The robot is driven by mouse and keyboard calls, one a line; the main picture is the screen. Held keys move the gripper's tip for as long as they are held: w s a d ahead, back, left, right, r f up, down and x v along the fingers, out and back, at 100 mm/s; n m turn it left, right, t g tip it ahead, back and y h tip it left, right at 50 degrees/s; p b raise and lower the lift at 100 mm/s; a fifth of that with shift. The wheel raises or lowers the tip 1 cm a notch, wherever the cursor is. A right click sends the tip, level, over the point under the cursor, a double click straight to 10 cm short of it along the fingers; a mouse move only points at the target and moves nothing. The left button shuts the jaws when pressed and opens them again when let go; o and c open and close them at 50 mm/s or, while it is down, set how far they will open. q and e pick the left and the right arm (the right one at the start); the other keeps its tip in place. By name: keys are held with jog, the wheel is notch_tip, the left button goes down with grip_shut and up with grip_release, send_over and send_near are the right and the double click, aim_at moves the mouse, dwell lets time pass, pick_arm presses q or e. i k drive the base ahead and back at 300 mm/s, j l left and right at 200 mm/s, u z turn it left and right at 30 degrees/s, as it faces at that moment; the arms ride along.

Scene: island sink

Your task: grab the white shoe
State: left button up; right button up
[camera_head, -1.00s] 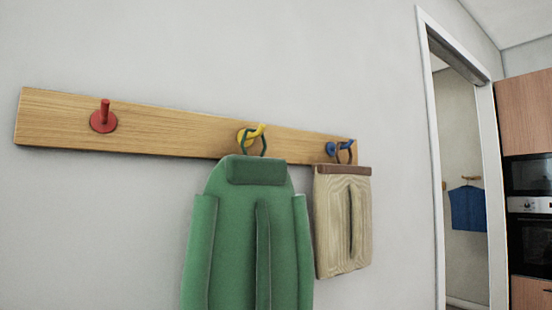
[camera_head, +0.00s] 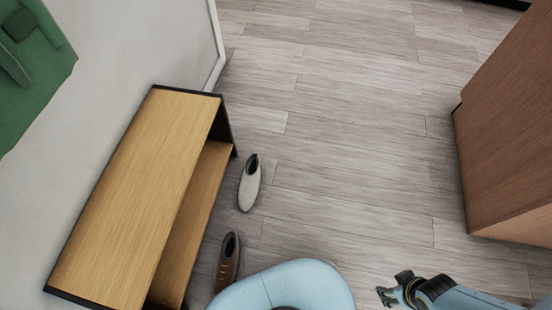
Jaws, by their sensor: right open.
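The white shoe (camera_head: 249,186) lies on the wood floor, close to the right side of the low bench, with its dark opening toward the back. My right gripper (camera_head: 384,293) is at the bottom right, open and empty. It is apart from the white shoe, to its right and nearer to me. My left gripper is not in view.
A brown shoe (camera_head: 228,262) lies in front of the white one, beside my light-blue base. The wooden bench (camera_head: 140,190) with a lower shelf stands along the left wall. A brown cabinet (camera_head: 510,130) stands at the right. The floor (camera_head: 350,150) between is clear.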

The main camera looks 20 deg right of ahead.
aim_at(250, 187)
jog(key=z, duration=0.3)
jog(key=u, duration=0.5)
jog(key=i+l+u, duration=0.1)
jog(key=u, duration=0.4)
jog(key=l+u, duration=0.15)
jog(key=u, duration=0.35)
jog(key=l+u, duration=0.15)
jog(key=u, duration=0.35)
jog(key=l+u, duration=0.25)
jog(key=l, duration=0.15)
jog(key=k+l+u, duration=0.1)
jog(key=l+u, duration=0.15)
jog(key=k+l+u, duration=0.25)
jog(key=l, duration=0.2)
jog(key=l+u, duration=0.25)
jog(key=k+l+u, duration=0.25)
jog(key=l, duration=0.15)
jog(key=k+l, duration=0.2)
jog(key=l, duration=0.15)
jog(key=k+l, duration=0.2)
jog(key=l, duration=0.15)
jog(key=k+l, duration=0.25)
jog(key=l+u, duration=0.05)
jog(key=l, duration=0.05)
